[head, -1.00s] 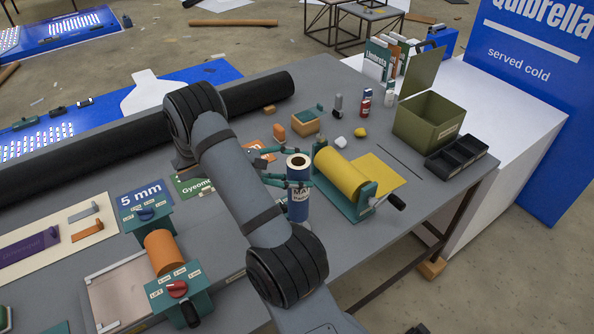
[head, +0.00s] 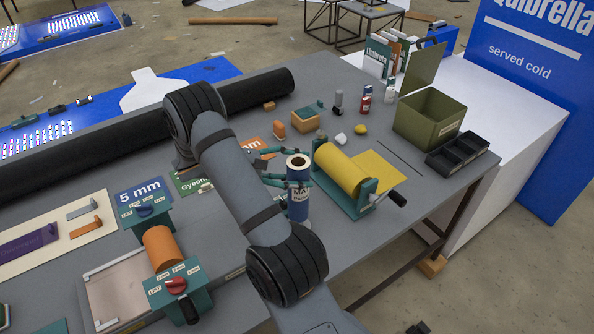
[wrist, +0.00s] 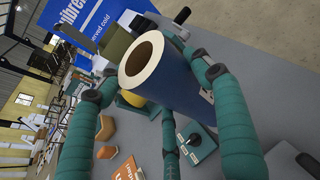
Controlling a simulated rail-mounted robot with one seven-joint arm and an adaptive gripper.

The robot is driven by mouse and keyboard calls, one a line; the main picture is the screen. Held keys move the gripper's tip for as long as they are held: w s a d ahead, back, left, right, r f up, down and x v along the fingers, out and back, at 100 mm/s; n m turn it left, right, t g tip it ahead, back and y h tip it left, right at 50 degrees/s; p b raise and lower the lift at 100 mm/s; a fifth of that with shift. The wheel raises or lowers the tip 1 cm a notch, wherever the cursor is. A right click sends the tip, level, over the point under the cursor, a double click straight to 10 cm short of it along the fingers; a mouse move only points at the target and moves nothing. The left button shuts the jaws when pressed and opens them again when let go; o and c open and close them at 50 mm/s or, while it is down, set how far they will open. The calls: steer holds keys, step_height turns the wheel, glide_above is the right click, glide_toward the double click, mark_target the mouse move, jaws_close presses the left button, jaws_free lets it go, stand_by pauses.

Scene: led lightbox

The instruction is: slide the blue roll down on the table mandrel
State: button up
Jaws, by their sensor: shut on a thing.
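The blue roll (head: 298,205) stands upright near the middle of the table, with a pale rim and an open hole at its top. It also shows close up in the wrist view (wrist: 170,88), where its hole faces the camera. My gripper (head: 285,182) has green fingers and is shut around the upper part of the roll. In the wrist view its fingers reach along both sides of the roll. The table mandrel is not seen, and the roll's lower end is partly hidden by my arm, so I cannot tell whether it sits on anything.
A green stand with a yellow roll (head: 340,170) and a crank is close to the right of the blue roll. An olive box (head: 428,120) and a black tray (head: 458,150) are at the right. A long black roll (head: 90,140) lies at the back left. An orange roller (head: 162,248) is front left.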

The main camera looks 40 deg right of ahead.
steer(key=shift+f+b, duration=1.75)
steer(key=shift+f, duration=1)
stand_by(0.3)
steer(key=o, duration=2)
steer(key=shift+o, duration=0.2)
steer(key=shift+a, duration=0.1)
steer(key=p+v, duration=0.3)
steer(key=v, duration=0.5)
steer(key=shift+p, duration=0.35)
steer(key=shift+f, duration=0.1)
